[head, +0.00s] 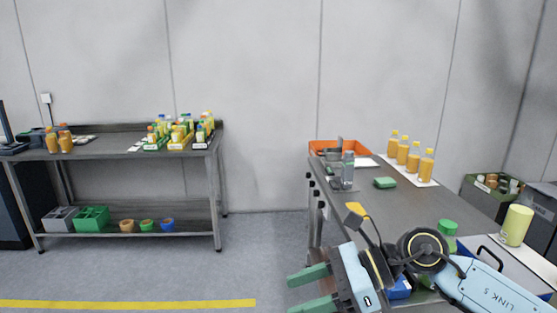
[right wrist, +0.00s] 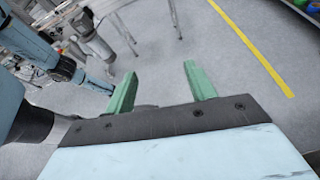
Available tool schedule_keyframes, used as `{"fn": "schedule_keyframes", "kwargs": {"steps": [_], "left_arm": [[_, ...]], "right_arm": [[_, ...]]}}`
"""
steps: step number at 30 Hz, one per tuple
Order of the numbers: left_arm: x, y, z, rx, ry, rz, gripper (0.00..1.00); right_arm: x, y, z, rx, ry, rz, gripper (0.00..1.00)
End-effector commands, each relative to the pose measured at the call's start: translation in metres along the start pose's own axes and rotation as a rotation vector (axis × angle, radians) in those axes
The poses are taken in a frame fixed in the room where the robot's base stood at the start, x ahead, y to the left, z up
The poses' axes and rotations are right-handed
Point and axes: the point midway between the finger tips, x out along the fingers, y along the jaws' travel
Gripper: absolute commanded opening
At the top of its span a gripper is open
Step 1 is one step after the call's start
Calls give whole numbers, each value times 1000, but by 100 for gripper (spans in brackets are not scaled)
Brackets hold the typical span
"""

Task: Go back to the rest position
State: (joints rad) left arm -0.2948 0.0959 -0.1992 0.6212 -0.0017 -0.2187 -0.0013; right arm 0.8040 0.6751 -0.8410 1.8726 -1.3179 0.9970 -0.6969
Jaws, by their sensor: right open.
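My right gripper (head: 310,287) is in the lower middle of the head view, in front of the near left corner of the right table. Its green fingers are spread apart with nothing between them. The right wrist view also shows the open right gripper (right wrist: 160,88), with grey floor beyond the fingers. My right arm comes in from the lower right, above the right table. My left gripper does not show in the head view.
The left steel table (head: 100,150) stands by the wall. Open floor (head: 260,250) lies between the tables.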

Motion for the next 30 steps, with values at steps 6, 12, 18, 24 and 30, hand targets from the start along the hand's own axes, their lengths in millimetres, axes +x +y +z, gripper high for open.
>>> {"fn": "schedule_keyframes", "kwargs": {"steps": [6, 12, 18, 24, 30], "left_arm": [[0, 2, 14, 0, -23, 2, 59], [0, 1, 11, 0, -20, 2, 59], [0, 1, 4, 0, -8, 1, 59], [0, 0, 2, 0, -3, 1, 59], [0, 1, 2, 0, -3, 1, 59]], "right_arm": [[7, 16, 70, 408, -609, -7, 55], [-37, -10, 78, 901, -1106, -63, 55], [-82, -39, 11, 1463, -1529, -180, 55], [-100, -27, -108, 2063, -1865, -389, 55], [-92, 38, -219, -2212, 1754, 595, 55]]}}
